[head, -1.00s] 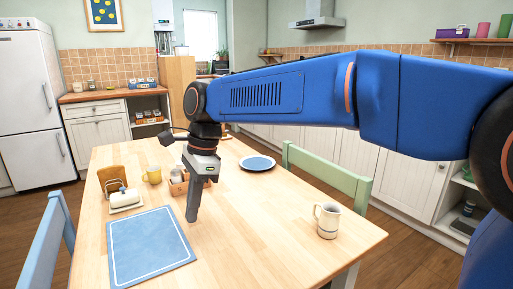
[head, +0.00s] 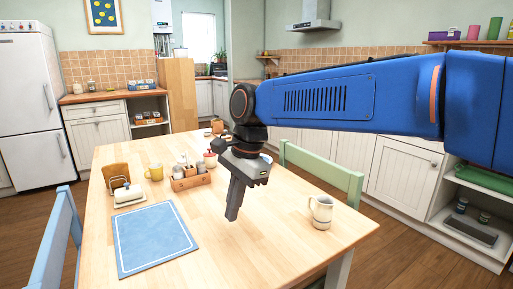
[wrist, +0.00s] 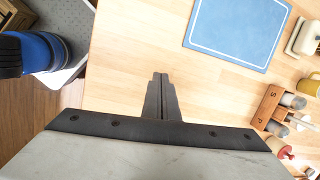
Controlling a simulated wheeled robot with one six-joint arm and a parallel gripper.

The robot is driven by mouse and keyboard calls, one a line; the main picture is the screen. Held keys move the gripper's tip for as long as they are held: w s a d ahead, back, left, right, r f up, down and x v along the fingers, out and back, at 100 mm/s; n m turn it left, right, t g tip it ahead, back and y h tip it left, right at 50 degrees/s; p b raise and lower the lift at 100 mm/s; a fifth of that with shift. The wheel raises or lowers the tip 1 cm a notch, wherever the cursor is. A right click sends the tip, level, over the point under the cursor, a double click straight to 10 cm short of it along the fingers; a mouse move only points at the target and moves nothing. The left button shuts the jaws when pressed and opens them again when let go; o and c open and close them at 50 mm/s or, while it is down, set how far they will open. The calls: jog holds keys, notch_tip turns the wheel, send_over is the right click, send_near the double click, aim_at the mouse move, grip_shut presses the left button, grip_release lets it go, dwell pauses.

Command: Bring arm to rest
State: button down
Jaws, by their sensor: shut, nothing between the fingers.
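My gripper (head: 232,214) hangs from the blue arm above the wooden table (head: 270,232), pointing down with its fingers together and nothing between them. In the wrist view the shut fingers of my gripper (wrist: 161,78) show against the bare tabletop (wrist: 130,50). The blue placemat (head: 152,238) lies to the left of the gripper, apart from it. The condiment caddy (head: 190,179) stands behind and left of it.
A mug (head: 321,212) stands near the table's right edge. A yellow mug (head: 155,172) and a butter dish (head: 129,195) are at the left. A plate is mostly hidden behind my wrist. A green chair (head: 322,174) and a blue chair (head: 50,240) flank the table.

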jog(key=s+d+f+n+t, duration=0.1)
jog(key=s+d+f+n, duration=0.15)
jog(key=d, duration=0.65)
jog(key=s+d+f+n+t+h, duration=0.1)
jog(key=s+d+f+n+t, duration=0.15)
jog(key=d, duration=0.65)
jog(key=s+d+f+n, duration=0.1)
jog(key=s+d, duration=0.3)
jog(key=d, duration=0.5)
jog(key=s+d+f+n+t+h, duration=0.1)
jog(key=s+d+f+n, duration=0.2)
jog(key=s+d+f, duration=0.3)
jog(key=shift+s+d+f+n+h, duration=0.3)
jog(key=shift+s+d+f+n, duration=0.1)
jog(key=shift+d, duration=0.45)
